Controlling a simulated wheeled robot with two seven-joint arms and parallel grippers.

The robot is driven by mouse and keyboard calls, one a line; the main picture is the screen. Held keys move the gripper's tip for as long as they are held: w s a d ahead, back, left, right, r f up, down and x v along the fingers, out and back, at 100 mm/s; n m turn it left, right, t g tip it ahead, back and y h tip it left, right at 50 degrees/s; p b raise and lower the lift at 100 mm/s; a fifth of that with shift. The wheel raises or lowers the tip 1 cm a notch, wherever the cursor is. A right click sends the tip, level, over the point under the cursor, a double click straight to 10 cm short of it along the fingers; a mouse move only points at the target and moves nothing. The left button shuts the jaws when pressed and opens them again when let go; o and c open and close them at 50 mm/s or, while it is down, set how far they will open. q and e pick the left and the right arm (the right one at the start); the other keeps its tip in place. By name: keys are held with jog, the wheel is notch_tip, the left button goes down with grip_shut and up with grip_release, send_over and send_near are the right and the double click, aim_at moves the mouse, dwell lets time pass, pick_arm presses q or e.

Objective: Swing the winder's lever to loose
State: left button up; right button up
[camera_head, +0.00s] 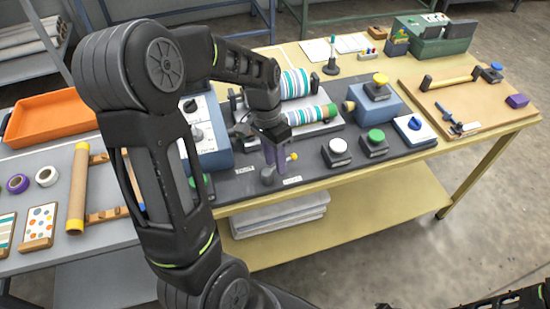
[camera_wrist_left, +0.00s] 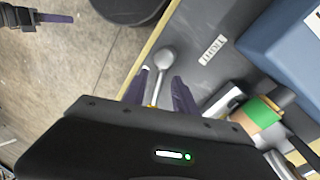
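The winder's lever has a grey round pivot (camera_head: 267,176) and a small yellow knob (camera_head: 293,157). It leans right from the pivot, toward the right-hand label (camera_head: 292,180), away from the left-hand label (camera_head: 244,170). My left gripper (camera_head: 275,163) points down over the lever, its purple fingers beside the knob. In the left wrist view the fingers (camera_wrist_left: 160,84) are apart. The lever's pivot (camera_wrist_left: 163,57) lies just beyond their tips, and a bit of yellow shows between them. The label reading TIGHT (camera_wrist_left: 213,48) is off to one side. A purple-fingered gripper, my right (camera_wrist_left: 55,18), shows at the corner.
Behind the lever are striped rolls (camera_head: 296,84). A blue box (camera_head: 212,151) stands left, push buttons (camera_head: 338,151) right. The table's front edge is close to the lever. An orange tray (camera_head: 50,119) sits far left.

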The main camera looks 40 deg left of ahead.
pick_arm(q)
jog(key=shift+c, duration=0.2)
grip_shut()
dwell(1.1)
